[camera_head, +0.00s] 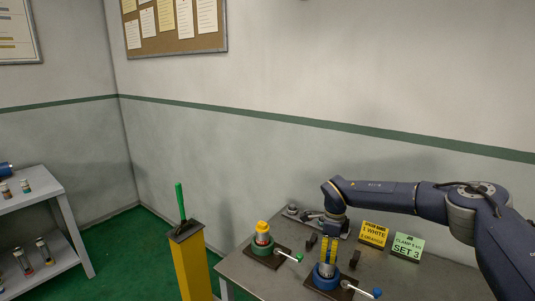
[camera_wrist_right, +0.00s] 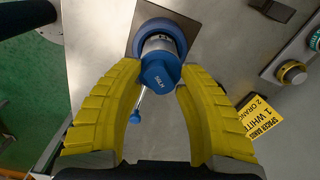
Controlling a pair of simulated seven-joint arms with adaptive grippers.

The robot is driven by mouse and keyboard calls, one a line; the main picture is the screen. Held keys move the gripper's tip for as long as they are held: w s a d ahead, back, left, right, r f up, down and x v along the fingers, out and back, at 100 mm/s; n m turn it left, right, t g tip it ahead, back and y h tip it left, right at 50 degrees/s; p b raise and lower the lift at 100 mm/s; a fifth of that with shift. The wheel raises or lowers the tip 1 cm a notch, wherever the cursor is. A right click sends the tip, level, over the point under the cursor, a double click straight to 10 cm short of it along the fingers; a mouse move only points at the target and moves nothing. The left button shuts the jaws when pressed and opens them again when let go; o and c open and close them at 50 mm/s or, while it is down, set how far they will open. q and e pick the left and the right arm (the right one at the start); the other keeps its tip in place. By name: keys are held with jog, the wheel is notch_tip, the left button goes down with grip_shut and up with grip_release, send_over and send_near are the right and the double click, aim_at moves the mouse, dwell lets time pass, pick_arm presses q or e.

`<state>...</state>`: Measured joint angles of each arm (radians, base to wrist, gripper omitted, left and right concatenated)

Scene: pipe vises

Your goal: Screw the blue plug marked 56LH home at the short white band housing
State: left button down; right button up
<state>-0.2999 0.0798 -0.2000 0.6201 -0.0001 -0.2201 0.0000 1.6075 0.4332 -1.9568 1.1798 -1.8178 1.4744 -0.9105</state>
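The blue plug (camera_wrist_right: 160,72), its marking upside down and reading like 56LH, sits at the mouth of a housing with a white band (camera_wrist_right: 158,45). That housing stands in a vise with a blue ring (camera_wrist_right: 146,28), which also shows in the head view (camera_head: 325,282). My right gripper (camera_wrist_right: 162,77) has its yellow fingers on both sides of the plug, apparently closed on it; it points down over the vise in the head view (camera_head: 329,249). The fingers hide the plug in the head view. How deep its thread sits cannot be told. My left gripper is not in view.
A second vise with a green ring (camera_head: 263,246) holds a yellow-topped part (camera_head: 263,228) to the left. A yellow sign (camera_head: 374,235) and green sign (camera_head: 408,247) stand behind. Vise levers with green (camera_head: 298,258) and blue (camera_head: 377,293) ends stick out. A yellow pillar (camera_head: 192,268) stands left.

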jog(key=shift+o, duration=1.1)
